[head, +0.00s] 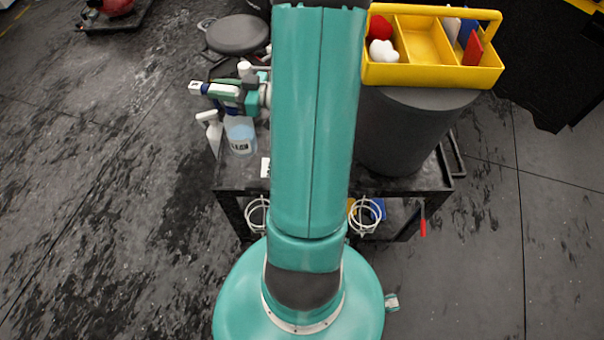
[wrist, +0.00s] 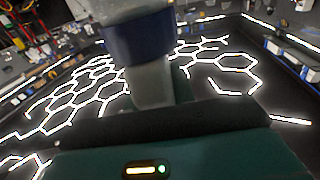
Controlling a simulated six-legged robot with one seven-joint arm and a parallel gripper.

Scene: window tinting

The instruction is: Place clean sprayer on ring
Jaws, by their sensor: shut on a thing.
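A sprayer bottle with blue liquid and a dark-lettered label (head: 240,137) shows just below my gripper (head: 206,89), at the left of the cart. I take it as the clean sprayer; the label is too small to read. Two white wire rings show at the cart's front side, a left ring (head: 257,214) and a right ring (head: 365,215).
A white spray bottle (head: 211,128) is beside the blue one. The dark cart (head: 235,180) bears a large grey cylinder (head: 405,130). A yellow caddy (head: 428,75) stands above the cylinder. A round grey seat (head: 237,35) is behind.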

